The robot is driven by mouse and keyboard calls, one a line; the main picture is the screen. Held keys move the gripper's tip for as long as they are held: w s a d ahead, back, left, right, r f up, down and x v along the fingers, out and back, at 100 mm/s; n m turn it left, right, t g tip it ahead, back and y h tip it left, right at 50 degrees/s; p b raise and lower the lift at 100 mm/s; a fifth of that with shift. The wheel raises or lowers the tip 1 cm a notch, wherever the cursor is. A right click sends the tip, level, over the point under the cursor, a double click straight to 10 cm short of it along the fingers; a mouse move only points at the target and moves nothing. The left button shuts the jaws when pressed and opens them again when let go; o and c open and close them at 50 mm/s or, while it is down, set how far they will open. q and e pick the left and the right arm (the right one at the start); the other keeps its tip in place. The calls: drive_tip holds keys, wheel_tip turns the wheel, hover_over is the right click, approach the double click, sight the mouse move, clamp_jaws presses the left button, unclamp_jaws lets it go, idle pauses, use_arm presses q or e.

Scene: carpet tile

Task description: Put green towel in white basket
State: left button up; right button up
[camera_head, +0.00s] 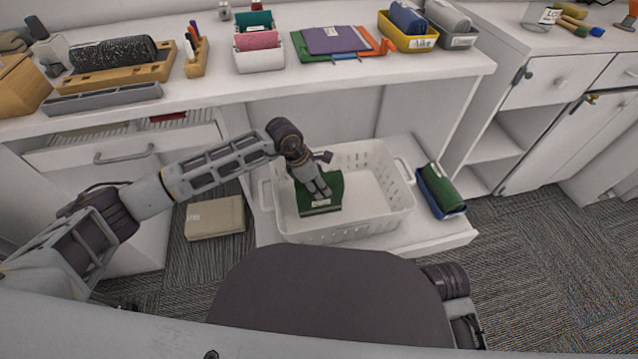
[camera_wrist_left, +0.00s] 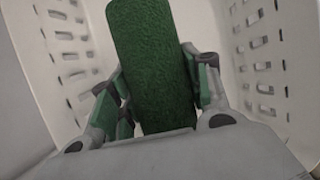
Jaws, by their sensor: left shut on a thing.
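The green towel (camera_head: 322,207) is a folded dark green piece inside the white basket (camera_head: 375,222), in its left half. My left gripper (camera_head: 318,192) reaches down into the basket from the left and is shut on the towel. In the left wrist view the towel (camera_wrist_left: 152,60) stands out between the two fingers (camera_wrist_left: 160,95), with the slotted basket walls (camera_wrist_left: 262,50) on both sides. Whether the towel touches the basket floor I cannot tell. My right gripper is not clearly in view; only part of a dark arm shows at the bottom right.
The basket stands on a low white shelf. A blue tray (camera_head: 452,208) with another green roll (camera_head: 440,182) is right of it. A beige box (camera_head: 214,217) lies on the carpet at left. The white counter (camera_head: 300,78) above holds several trays and cloths.

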use_arm(q)
drive_tip(key=o, duration=1.5)
